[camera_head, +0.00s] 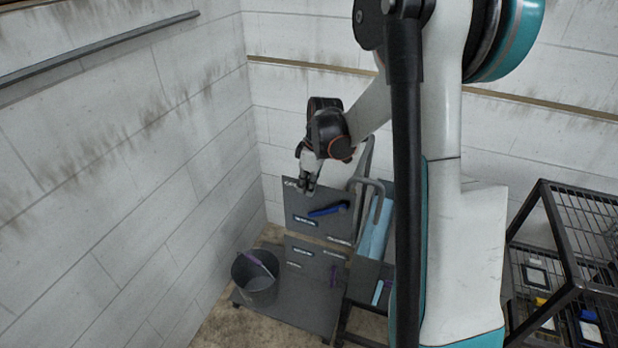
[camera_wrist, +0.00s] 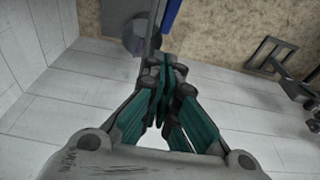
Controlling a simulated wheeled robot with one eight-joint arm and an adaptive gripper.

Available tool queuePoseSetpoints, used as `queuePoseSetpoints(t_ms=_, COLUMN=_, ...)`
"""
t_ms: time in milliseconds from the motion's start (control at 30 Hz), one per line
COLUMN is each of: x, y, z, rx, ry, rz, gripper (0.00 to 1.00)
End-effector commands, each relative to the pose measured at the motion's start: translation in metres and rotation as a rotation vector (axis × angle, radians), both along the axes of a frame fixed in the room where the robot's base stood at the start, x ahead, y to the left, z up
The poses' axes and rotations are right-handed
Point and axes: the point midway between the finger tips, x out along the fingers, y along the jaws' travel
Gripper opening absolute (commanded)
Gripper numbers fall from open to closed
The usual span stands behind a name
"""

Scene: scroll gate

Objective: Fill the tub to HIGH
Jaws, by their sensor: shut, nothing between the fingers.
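The tub (camera_head: 258,286) is a dark grey round bucket at the lower left of the head view, on a low grey platform. A purple strip shows inside it; I cannot make out the fill level. A grey upright panel (camera_head: 305,228) stands behind it with small labels, too small to read, and a blue lever (camera_head: 328,210). My gripper (camera_head: 307,186) is shut and empty near the panel's upper left, above the lever's left end. In the wrist view its teal fingers (camera_wrist: 167,72) meet, with part of the blue lever (camera_wrist: 171,14) beyond.
A grey bent pipe (camera_head: 378,188) and a light-blue surface (camera_head: 376,236) are right of the panel. A black wire rack (camera_head: 561,240) with several small items stands at the far right. White block walls (camera_head: 130,170) close in left and behind.

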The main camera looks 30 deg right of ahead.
Motion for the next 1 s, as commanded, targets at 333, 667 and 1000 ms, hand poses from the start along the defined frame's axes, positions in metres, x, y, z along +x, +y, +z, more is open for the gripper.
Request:
queuePoseSetpoints(t_ms=333, x=-0.011, y=-0.009, z=-0.046, rx=0.0, ry=0.0, rz=-0.002, gripper=0.0)
queuePoseSetpoints(t_ms=667, x=-0.015, y=-0.012, z=-0.051, rx=0.001, ry=-0.001, rz=-0.001, gripper=0.0)
queuePoseSetpoints(t_ms=1000, x=-0.015, y=-0.011, z=-0.054, rx=-0.01, ry=0.015, rz=-0.001, gripper=0.0)
